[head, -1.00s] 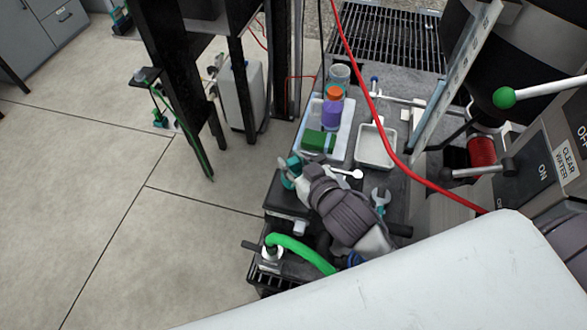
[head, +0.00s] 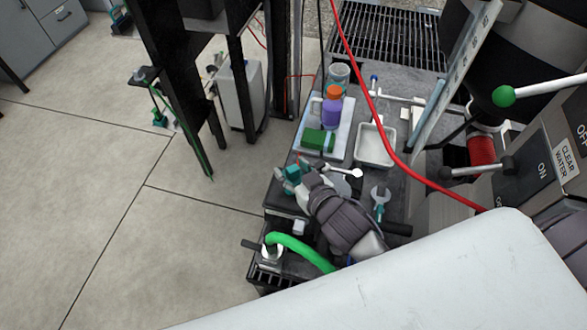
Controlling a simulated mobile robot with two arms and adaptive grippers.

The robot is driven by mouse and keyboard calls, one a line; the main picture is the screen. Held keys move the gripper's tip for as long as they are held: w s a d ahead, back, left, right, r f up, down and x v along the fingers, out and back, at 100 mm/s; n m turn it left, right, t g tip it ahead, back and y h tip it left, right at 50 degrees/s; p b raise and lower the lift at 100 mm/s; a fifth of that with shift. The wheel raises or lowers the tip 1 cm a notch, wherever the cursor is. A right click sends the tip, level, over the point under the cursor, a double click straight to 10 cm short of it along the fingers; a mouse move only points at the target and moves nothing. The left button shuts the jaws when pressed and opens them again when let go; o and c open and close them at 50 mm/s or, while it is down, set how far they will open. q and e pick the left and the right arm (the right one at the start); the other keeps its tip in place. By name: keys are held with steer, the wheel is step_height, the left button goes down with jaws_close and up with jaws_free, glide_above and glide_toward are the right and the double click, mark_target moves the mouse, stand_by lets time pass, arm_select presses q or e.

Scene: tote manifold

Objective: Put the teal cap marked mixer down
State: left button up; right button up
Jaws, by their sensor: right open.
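The small teal cap (head: 292,172) shows at the left edge of the dark work surface, just at the fingertips of my right gripper. Its marking is too small to read. My right gripper (head: 299,174) is open, its fingers pointing to the upper left at the cap. I cannot tell whether the fingers still touch the cap, and part of it is hidden by them. My left gripper is not in view.
A white tray (head: 341,146) holds a green block (head: 318,140) and a purple bottle with an orange cap (head: 332,107). An empty white bin (head: 376,146), a wrench (head: 380,201) and a green hose (head: 301,250) are nearby. A red cable (head: 372,95) crosses above.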

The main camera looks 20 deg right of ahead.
steer(key=shift+r, duration=0.15)
steer(key=shift+s, duration=0.35)
steer(key=b+v, duration=0.1)
steer(key=v, duration=1)
steer(key=shift+r+b, duration=0.2)
steer(key=shift+b, duration=0.15)
steer(key=shift+d, duration=0.15)
